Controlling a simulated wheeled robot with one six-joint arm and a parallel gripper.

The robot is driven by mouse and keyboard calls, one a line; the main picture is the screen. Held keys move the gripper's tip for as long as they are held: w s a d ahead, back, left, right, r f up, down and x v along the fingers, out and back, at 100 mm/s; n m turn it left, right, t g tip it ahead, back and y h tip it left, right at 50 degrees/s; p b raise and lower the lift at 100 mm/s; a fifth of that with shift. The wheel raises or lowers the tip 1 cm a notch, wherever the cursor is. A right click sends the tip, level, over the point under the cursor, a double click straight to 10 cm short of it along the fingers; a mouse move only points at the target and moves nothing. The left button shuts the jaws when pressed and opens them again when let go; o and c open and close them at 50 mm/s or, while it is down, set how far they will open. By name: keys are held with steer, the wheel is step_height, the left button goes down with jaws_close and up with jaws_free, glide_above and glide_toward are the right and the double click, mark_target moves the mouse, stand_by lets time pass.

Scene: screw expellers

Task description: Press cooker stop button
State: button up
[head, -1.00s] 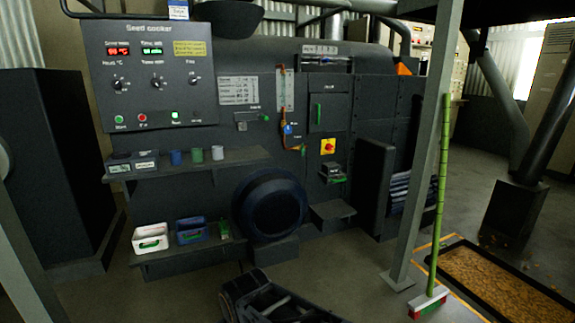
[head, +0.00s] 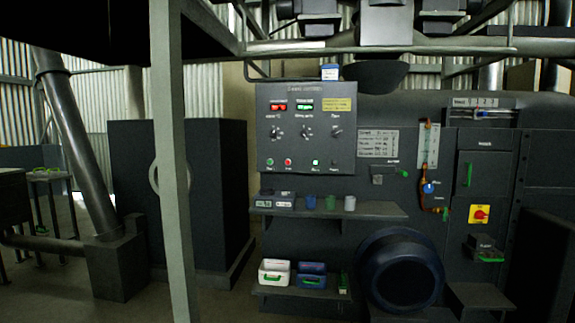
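My gripper is not in view.
A pale upright post (head: 172,180) stands left of the panel, in front of a dark cabinet (head: 220,190). Below the panel, a shelf (head: 375,210) holds cups, and a lower shelf holds a white bin (head: 274,272) and a blue bin (head: 311,276). A blue drum (head: 402,275) is at right.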

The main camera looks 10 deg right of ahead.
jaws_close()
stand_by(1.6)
